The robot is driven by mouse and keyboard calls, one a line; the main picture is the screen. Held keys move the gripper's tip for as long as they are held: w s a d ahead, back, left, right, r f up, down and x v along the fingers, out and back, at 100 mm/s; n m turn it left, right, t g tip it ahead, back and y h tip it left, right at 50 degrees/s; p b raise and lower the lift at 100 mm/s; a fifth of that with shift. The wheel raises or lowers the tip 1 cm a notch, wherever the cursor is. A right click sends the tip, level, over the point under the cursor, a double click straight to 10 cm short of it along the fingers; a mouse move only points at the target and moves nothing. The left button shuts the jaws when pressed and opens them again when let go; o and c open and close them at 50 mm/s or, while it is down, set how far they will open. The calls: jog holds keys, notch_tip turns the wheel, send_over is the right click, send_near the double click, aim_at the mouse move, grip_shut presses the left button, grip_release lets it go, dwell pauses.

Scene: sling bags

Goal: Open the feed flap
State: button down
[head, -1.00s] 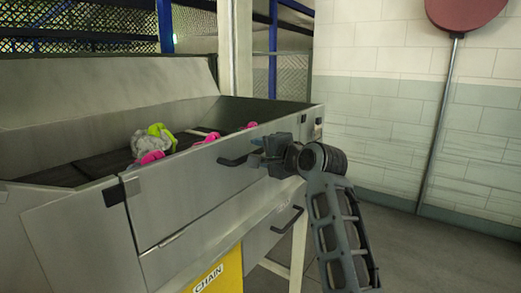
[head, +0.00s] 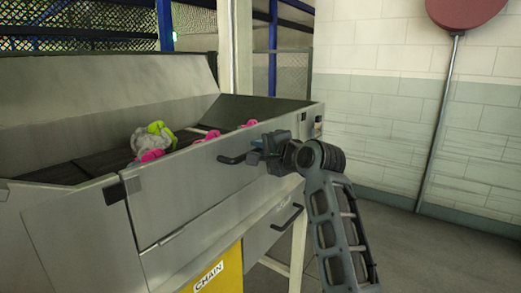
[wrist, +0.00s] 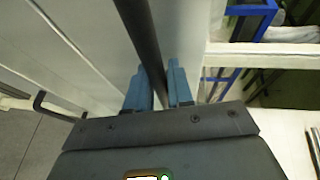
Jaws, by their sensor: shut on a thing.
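The feed flap (head: 190,195) is the grey metal front panel of a hopper. In the head view it stands upright, its top edge level with the hopper rim. A dark bar handle (head: 232,160) sits near its upper right part. My gripper (head: 262,150) is at the right part of this handle. In the wrist view the dark bar (wrist: 143,35) runs between the two blue fingers of my gripper (wrist: 160,88), which is shut on it. The handle's right end is hidden behind my gripper in the head view.
Several pink, lime and grey bags (head: 152,140) lie on the dark belt inside the hopper. A red disc on a pole (head: 440,120) stands by the wall. Floor at right is clear.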

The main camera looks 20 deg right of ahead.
jog(key=shift+f, duration=0.1)
jog(key=shift+s+d+f+b, duration=0.15)
jog(key=shift+s+f+b, duration=0.1)
jog(key=shift+b, duration=0.35)
jog(key=s+d+f+m+t+b, duration=0.2)
jog(key=f+t+b, duration=0.3)
jog(key=b, duration=1.2)
jog(key=s+d+f+m+t+h+b, duration=0.1)
jog(key=s+f+m+t+b, duration=0.3)
jog(key=b, duration=1.4)
jog(key=shift+d+f+m+t, duration=0.5)
jog(key=shift+d+f+t, duration=0.35)
jog(key=shift+f, duration=0.5)
jog(key=shift+a, duration=0.1)
jog(key=c, duration=1.1)
grip_release()
